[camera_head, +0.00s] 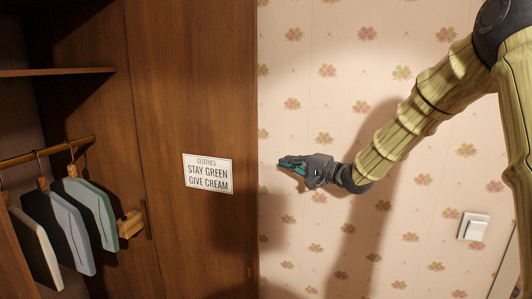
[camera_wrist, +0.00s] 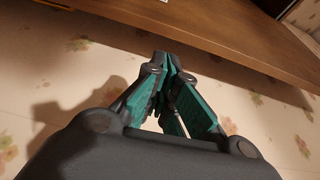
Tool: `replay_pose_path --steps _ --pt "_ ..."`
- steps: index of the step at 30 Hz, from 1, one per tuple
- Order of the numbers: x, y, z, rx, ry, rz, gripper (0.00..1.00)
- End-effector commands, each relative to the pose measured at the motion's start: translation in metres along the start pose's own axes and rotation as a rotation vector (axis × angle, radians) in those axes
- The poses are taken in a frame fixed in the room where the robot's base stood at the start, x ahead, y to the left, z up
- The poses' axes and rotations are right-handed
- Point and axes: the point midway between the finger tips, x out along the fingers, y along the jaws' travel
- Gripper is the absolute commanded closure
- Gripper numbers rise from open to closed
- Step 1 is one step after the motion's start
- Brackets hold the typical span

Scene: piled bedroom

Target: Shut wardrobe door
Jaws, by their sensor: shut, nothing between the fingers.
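The wardrobe (camera_head: 58,72) stands at the left in the head view with its inside in sight. A brown wooden door panel (camera_head: 195,85) bears a white sign (camera_head: 208,173) reading "CLOTHES STAY GREEN GIVE CREAM". A wooden handle (camera_head: 130,224) shows at the panel's left side, by the hanging clothes. My gripper (camera_head: 283,162) is shut and empty, just right of the panel's right edge in the picture, before the wall. In the wrist view my fingers (camera_wrist: 168,62) are together, pointing toward a wooden panel (camera_wrist: 215,38). Whether they touch it I cannot tell.
Several garments (camera_head: 67,222) hang from a wooden rail (camera_head: 45,152) under a shelf (camera_head: 55,72). A flowered wall (camera_head: 330,50) fills the right side and carries a white light switch (camera_head: 473,227). The wall beside the gripper is bare of furniture.

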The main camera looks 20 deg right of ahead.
Motion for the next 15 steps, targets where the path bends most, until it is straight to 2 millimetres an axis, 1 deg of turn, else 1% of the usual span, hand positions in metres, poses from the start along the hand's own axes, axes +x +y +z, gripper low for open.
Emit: replay_pose_path --steps 1,3,7,11,15 --pt "-0.002 -0.01 -0.002 0.005 -0.005 -0.011 1.0" --pt "-0.002 -0.017 -0.004 0.012 -0.01 -0.018 1.0" --pt "0.005 -0.02 -0.003 0.017 -0.014 -0.02 1.0" --pt "0.019 -0.02 -0.003 0.016 -0.013 -0.018 1.0" --pt "0.041 -0.021 -0.003 0.015 -0.014 -0.018 1.0"
